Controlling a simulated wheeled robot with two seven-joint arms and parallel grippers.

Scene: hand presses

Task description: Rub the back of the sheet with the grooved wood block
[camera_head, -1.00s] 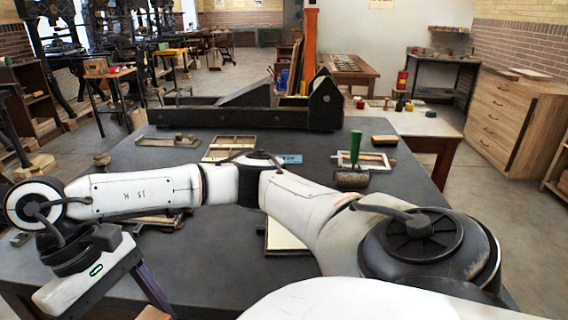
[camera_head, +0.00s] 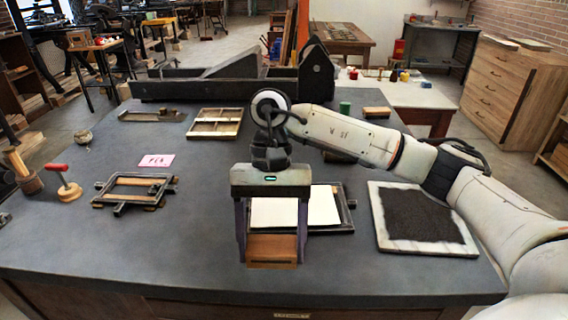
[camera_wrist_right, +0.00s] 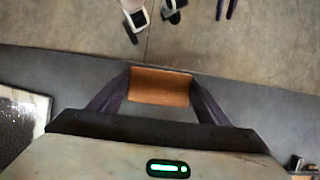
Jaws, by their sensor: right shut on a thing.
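My right gripper (camera_head: 271,248) is shut on the grooved wood block (camera_head: 272,246), an orange-brown block held between its two dark fingers. The block is at the near side of the table, in front of the sheet's near left part. In the right wrist view the block (camera_wrist_right: 160,87) spans the gap between the fingertips, over the table's edge as seen from above. The white sheet (camera_head: 322,207) lies on a dark frame (camera_head: 347,203); the gripper hides part of its left side. I cannot tell whether the block touches anything below. My left gripper is not in view.
A white slab with a dark inked area (camera_head: 382,220) lies right of the sheet. Another dark frame (camera_head: 103,191), a pink card (camera_head: 156,160) and a red-handled tool (camera_head: 69,190) lie to the left. A black press (camera_head: 220,88) stands behind. The table's front left is clear.

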